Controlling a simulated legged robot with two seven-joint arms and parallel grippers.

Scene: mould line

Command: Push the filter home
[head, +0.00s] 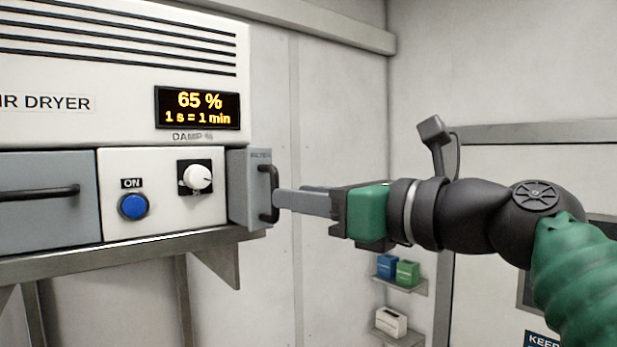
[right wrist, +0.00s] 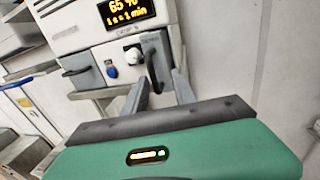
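The filter (head: 243,192) is a grey box labelled FILTER with a black bar handle (head: 270,193), at the right end of the air dryer. It appears to stand out past the white panel. My right gripper (head: 277,200) comes in from the right with its fingertips close to the handle. In the right wrist view the fingers (right wrist: 163,88) are apart, with the handle (right wrist: 152,73) between or just beyond their tips. I cannot tell whether they touch it. My left gripper is not in view.
The dryer has a display (head: 198,108) reading 65 %, a white knob (head: 198,177), a blue ON button (head: 133,206) and a grey drawer (head: 45,225). It rests on a metal shelf (head: 130,250). Small boxes stand on wall shelves (head: 405,287) below my right arm.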

